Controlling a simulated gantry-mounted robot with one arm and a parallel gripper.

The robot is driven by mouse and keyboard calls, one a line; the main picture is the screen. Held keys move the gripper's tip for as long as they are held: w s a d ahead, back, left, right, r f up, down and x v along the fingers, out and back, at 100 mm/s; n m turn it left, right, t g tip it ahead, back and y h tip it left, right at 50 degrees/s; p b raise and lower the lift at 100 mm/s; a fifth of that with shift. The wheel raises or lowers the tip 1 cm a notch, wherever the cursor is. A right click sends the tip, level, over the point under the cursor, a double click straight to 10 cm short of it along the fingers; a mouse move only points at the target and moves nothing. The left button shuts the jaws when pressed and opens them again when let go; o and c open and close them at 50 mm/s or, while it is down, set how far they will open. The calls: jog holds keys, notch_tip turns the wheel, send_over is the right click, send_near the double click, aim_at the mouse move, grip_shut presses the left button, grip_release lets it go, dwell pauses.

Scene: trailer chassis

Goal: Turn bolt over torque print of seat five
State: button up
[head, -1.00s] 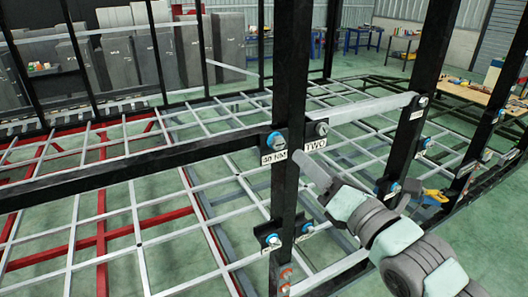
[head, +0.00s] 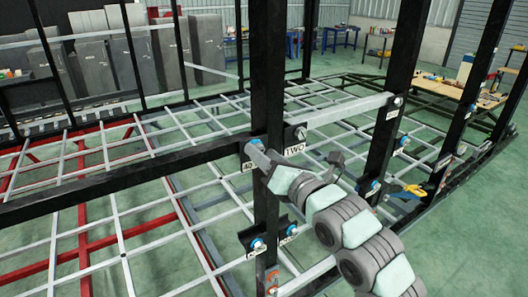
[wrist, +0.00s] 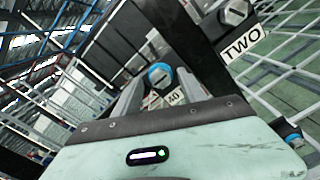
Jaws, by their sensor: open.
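The blue-ringed bolt (wrist: 159,75) on the black plate sits straight ahead of my gripper in the wrist view. A white label reading "40" (wrist: 174,96) is just below it, partly hidden by a finger. In the head view that label (head: 249,167) shows at the left of the post joint, and my gripper (head: 256,151) covers most of the bolt. My gripper also shows in the wrist view (wrist: 160,84); its fingers are apart, one on each side of the bolt, and I cannot tell whether they touch it.
A grey bolt (head: 300,133) with a "TWO" label (head: 293,149) is close at the right. Another blue-ringed bolt (head: 257,244) is lower on the black post (head: 267,90). White bars and more posts surround the arm. A yellow tool (head: 412,190) lies at right.

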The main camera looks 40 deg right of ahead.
jog(key=shift+w, duration=0.25)
jog(key=shift+c, duration=0.4)
grip_shut()
